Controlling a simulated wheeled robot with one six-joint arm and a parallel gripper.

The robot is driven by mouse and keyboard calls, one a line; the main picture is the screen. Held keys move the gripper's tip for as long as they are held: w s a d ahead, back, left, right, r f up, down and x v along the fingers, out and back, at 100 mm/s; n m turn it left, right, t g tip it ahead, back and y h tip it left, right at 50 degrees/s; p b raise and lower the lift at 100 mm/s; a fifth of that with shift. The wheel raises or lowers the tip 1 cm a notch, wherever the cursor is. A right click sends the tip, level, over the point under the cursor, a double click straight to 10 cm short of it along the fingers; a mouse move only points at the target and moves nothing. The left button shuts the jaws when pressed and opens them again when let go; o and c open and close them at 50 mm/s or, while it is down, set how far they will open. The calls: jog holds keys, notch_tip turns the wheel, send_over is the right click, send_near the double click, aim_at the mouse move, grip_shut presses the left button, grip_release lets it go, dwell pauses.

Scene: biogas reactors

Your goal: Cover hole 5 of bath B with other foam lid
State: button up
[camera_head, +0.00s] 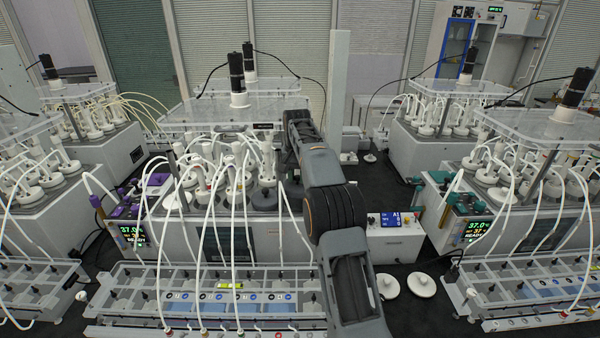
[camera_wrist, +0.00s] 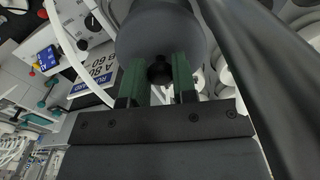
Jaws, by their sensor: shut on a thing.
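In the wrist view my gripper (camera_wrist: 160,74) has its two green fingers closed on the small dark knob of a round grey foam lid (camera_wrist: 160,32). The lid fills the top middle of that view. In the head view my arm reaches over the right end of the central bath (camera_head: 275,240), and its links hide my fingers. A dark grey disc (camera_head: 264,200) lies among the white bottle tops on this bath. A second dark disc (camera_head: 292,194) shows partly beside my arm; I cannot tell which one is held. Hole numbers are not readable, and the hole under the lid is hidden.
White tubes (camera_head: 240,190) arch over the bath front. A control box (camera_head: 394,240) with a blue display stands right of my arm. White round lids (camera_head: 422,284) lie on the black bench. A rack (camera_head: 205,300) stands in front. A clear raised plate (camera_head: 220,112) is behind.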

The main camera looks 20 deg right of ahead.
jog(key=shift+f, duration=2)
jog(key=shift+f, duration=0.1)
jog(key=o, duration=1)
notch_tip(320, 180, up, 7)
jog(key=shift+r, duration=0.25)
